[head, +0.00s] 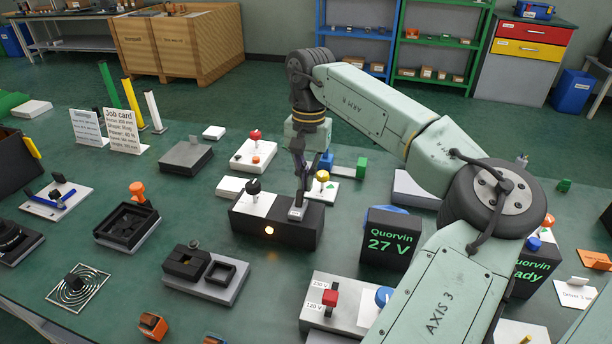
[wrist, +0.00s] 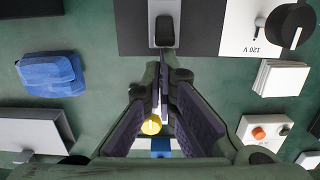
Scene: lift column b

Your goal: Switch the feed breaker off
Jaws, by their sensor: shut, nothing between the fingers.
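A black box (head: 262,229) with a lit orange lamp (head: 269,230) on its front stands in the middle of the bench. On its right end is a grey plate with a dark switch lever (wrist: 165,30), likely the feed breaker; no such label is readable. On its left part is a white plate with a black knob (head: 254,187), marked "120 V" in the wrist view (wrist: 292,26). My gripper (head: 299,190) points down at the right end of the box, close to the lever. In the wrist view its fingers (wrist: 162,82) are together and empty. Contact with the lever cannot be told.
A black "27 V" display (head: 390,240) stands to the right of the box. A red switch (head: 330,298) marked 230 V and 120 V is nearer the front. Behind my gripper are a yellow knob (head: 322,176) and a red-knobbed white unit (head: 253,154).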

